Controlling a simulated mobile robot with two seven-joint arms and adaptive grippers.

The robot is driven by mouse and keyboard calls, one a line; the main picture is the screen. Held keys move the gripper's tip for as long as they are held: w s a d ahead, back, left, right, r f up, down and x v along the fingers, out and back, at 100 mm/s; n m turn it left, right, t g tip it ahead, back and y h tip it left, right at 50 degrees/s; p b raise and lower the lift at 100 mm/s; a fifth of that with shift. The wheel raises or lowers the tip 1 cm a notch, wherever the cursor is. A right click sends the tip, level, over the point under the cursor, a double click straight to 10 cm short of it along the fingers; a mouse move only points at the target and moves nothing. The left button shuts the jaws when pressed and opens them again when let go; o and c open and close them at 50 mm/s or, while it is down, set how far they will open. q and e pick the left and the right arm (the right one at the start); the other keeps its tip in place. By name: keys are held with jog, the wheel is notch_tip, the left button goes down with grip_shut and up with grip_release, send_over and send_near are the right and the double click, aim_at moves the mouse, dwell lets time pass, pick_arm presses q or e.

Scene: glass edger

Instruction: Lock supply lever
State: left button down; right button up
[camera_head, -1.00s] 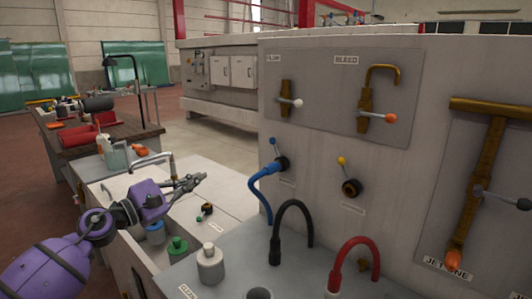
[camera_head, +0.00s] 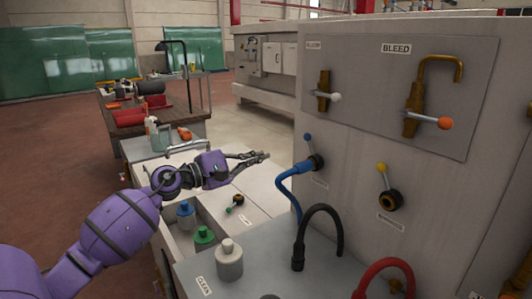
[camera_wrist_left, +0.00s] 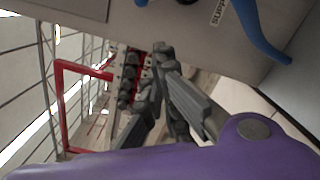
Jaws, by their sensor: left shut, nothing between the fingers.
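The supply lever (camera_head: 308,138) has a blue knob on a thin stem, pointing up and slightly left. It sits on a dark round valve (camera_head: 317,162) on the grey panel. A blue hose (camera_head: 284,190) leaves this valve and also shows in the left wrist view (camera_wrist_left: 256,32), beside a partly cut-off supply label (camera_wrist_left: 219,12). My purple left arm's gripper (camera_head: 262,157) is shut and empty, left of the valve and apart from it. In the left wrist view the gripper fingers (camera_wrist_left: 175,95) show below the panel. My right gripper is out of view.
The panel also carries a yellow-knobbed valve (camera_head: 389,200), a white-tipped lever (camera_head: 334,97) and an orange-tipped bleed lever (camera_head: 445,123). A black hose (camera_head: 322,212) and red hose (camera_head: 385,265) rise from the grey counter (camera_head: 270,262). A white bottle (camera_head: 229,262) stands there.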

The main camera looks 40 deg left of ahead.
aim_at(310, 144)
pick_arm(q)
jog(key=x, duration=0.3)
jog(key=p+x, duration=0.1)
jog(key=x, duration=0.2)
jog(key=r+p+x, duration=0.1)
jog(key=x, duration=0.2)
jog(key=shift+s+d, duration=0.1)
jog(key=shift+d, duration=0.05)
jog(key=shift+s+d+r+p, duration=0.25)
jog(key=shift+d+r+p, duration=0.5)
jog(key=shift+d+p, duration=0.3)
jog(key=shift+d+f+p, duration=0.2)
jog(key=shift+d+p, duration=0.1)
jog(key=shift+d, duration=0.1)
jog(key=shift+s, duration=0.1)
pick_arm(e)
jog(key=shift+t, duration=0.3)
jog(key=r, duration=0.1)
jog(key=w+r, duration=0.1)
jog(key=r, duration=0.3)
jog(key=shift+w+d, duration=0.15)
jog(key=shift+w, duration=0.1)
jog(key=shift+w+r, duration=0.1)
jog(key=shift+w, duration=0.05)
pick_arm(q)
jog(key=shift+d+r+m, duration=0.15)
jog(key=shift+r+m, duration=0.1)
jog(key=shift+m, duration=0.15)
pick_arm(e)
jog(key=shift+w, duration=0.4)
